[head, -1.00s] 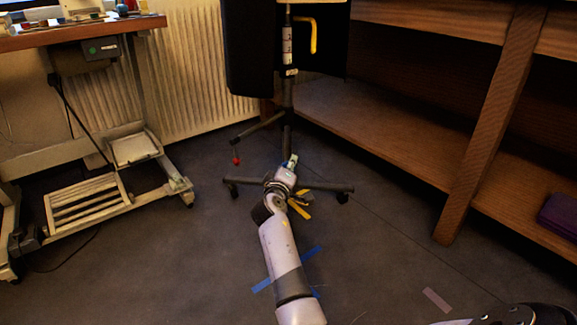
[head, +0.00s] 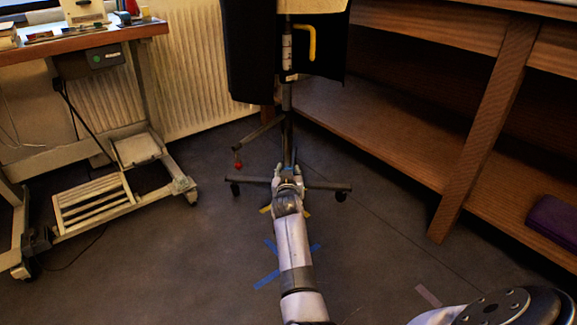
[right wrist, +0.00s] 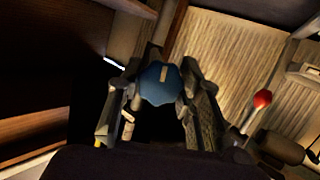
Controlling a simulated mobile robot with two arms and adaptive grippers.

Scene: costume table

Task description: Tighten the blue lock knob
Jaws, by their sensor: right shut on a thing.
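The blue lock knob (right wrist: 157,88) shows in the right wrist view as a lobed knob with a pale line on its face, seen end-on. My right gripper (right wrist: 160,76) has one finger on each side of it and is shut on it. In the head view my right gripper (head: 288,182) is low at the dark pole of the wheeled stand (head: 287,110), just above its legs. The knob is hidden there behind my gripper and arm. My left gripper is not in view.
A red ball (head: 238,165) on a short lever hangs left of the pole, also seen in the right wrist view (right wrist: 263,98). A yellow handle (head: 312,42) is higher up. A wheeled table (head: 120,36) stands left, wooden shelving (head: 400,137) right. The floor between is mostly clear.

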